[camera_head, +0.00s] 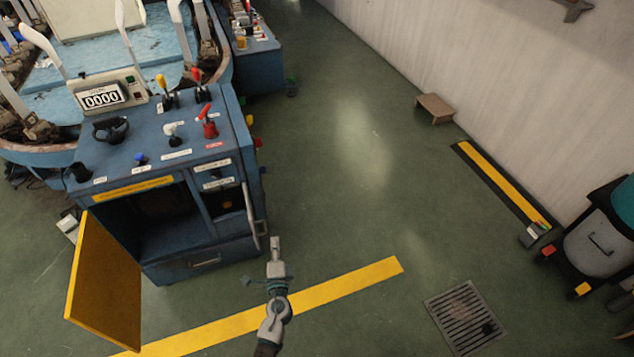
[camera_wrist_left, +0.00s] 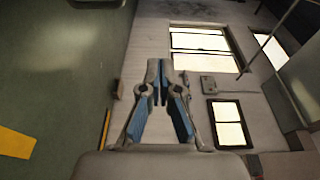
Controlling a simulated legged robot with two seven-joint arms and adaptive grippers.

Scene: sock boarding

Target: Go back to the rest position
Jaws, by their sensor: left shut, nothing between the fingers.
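My left gripper (camera_head: 276,246) shows at the bottom middle of the head view, in front of the blue machine's lower right corner. In the left wrist view its two fingers (camera_wrist_left: 159,70) are closed together with nothing between them. It appears to touch nothing, though its gap to the machine's side handle (camera_head: 250,215) is hard to judge. My right gripper is in neither view.
The blue machine (camera_head: 170,140) stands at the left, its yellow door (camera_head: 105,285) open. Levers and a counter (camera_head: 100,96) are on top. A grey bin (camera_head: 597,245), a small brown stool (camera_head: 436,108) and a floor grate (camera_head: 465,316) are at the right. The middle floor is clear.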

